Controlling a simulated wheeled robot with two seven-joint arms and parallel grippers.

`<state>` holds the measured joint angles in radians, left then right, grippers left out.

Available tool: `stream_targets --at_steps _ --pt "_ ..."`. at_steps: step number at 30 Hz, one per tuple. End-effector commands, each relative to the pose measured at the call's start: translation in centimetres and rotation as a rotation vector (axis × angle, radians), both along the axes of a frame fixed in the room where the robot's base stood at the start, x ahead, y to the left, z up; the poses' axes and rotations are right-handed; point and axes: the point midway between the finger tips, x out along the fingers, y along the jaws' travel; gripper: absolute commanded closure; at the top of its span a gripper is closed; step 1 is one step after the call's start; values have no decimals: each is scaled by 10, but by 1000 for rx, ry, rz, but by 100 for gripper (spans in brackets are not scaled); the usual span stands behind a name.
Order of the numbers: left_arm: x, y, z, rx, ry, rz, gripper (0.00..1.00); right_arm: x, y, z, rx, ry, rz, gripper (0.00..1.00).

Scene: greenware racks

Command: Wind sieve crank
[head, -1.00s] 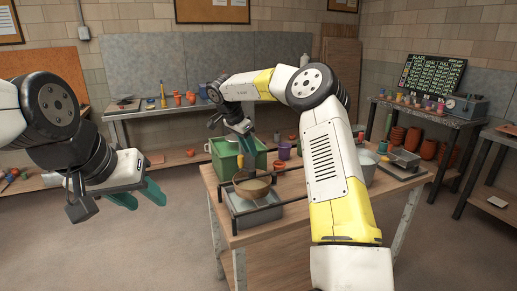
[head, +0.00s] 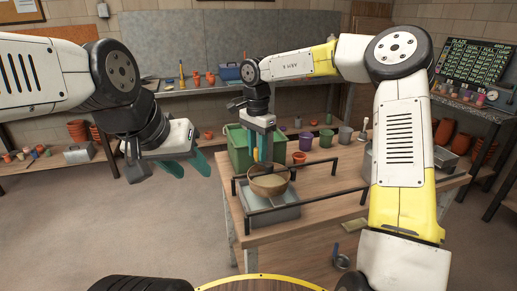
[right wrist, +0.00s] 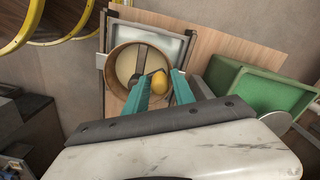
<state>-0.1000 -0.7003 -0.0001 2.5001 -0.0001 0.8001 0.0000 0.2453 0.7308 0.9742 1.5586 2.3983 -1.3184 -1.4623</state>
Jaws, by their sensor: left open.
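The round wooden sieve (head: 270,186) rests on dark rails above a grey tray (head: 284,214) on the wooden table. My right gripper (right wrist: 160,78) is over the sieve's edge, pointing down. Its teal fingers are apart, one on each side of the knob, with gaps showing. In the head view the right gripper (head: 260,156) hides most of the crank. My left gripper (head: 188,167) is open and empty, in the air left of the table.
A green bin (head: 238,150) stands just behind the sieve. A purple pot (head: 305,141), a small red pot (head: 299,157) and other cups stand to the right. A shelf bench (head: 175,92) runs along the back wall. The floor left of the table is clear.

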Motion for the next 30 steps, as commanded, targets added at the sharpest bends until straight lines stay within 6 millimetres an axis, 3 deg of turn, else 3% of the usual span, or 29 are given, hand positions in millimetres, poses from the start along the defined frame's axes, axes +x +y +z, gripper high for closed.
stream_targets --at_steps 9,14,30 --pt "0 0 0 0 0 0 57 0 0 -4 0 -1 0 70" --pt "0 0 0 0 0 0 57 0 0 -4 0 -1 -1 99" --pt "0 0 0 0 0 0 57 4 -3 -4 0 -1 -102 100"
